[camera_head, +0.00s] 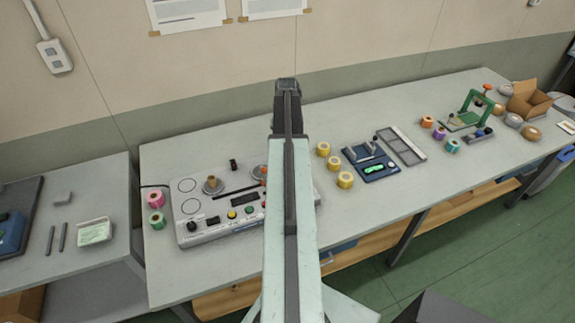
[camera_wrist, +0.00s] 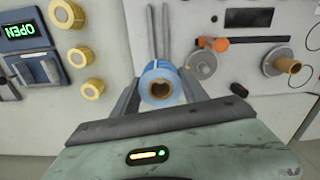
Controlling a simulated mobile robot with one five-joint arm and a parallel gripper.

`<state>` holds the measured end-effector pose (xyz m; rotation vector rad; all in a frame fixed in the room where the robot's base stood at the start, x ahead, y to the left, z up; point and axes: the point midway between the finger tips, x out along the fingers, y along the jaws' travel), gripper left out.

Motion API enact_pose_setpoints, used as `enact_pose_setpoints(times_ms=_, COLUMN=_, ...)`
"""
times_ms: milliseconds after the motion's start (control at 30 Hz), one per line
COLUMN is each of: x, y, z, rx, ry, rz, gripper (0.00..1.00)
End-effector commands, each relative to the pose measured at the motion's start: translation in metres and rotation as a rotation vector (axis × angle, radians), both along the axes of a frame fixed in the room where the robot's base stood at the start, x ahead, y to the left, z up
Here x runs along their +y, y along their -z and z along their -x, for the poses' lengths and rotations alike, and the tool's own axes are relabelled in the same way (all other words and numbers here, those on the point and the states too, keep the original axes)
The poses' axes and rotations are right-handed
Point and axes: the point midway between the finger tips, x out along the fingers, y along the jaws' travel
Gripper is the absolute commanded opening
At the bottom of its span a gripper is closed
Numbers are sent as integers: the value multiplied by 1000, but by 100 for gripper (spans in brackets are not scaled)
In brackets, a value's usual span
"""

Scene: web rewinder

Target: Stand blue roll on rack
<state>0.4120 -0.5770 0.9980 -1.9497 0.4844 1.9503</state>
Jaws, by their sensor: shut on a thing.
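The blue roll (camera_wrist: 160,86) is between the two grey fingers of my gripper (camera_wrist: 160,80) in the wrist view. Its brown core opening faces the camera. My gripper is shut on it, above the pale bench between the rewinder (camera_wrist: 252,45) and the yellow rolls. In the head view my arm hides the gripper and the blue roll. A flat grey frame with compartments (camera_head: 401,145), which may be the rack, lies on the bench right of the blue device (camera_head: 369,163). I cannot tell whether it is the rack.
The rewinder (camera_head: 226,228) has spindles. Orange and purple rolls (camera_head: 439,132) stand near a green stand (camera_head: 470,108). The front bench strip is clear.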

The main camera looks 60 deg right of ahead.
Motion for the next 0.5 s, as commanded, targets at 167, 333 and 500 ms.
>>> enact_pose_setpoints(times_ms=167, x=2, y=-8, z=-2, rx=0, ry=157, rz=0, gripper=9)
enact_pose_setpoints(times_ms=333, x=3, y=8, z=-3, rx=0, ry=157, rz=0, gripper=9)
enact_pose_setpoints(times_ms=500, x=3, y=46, z=-3, rx=0, ry=156, rz=0, gripper=9)
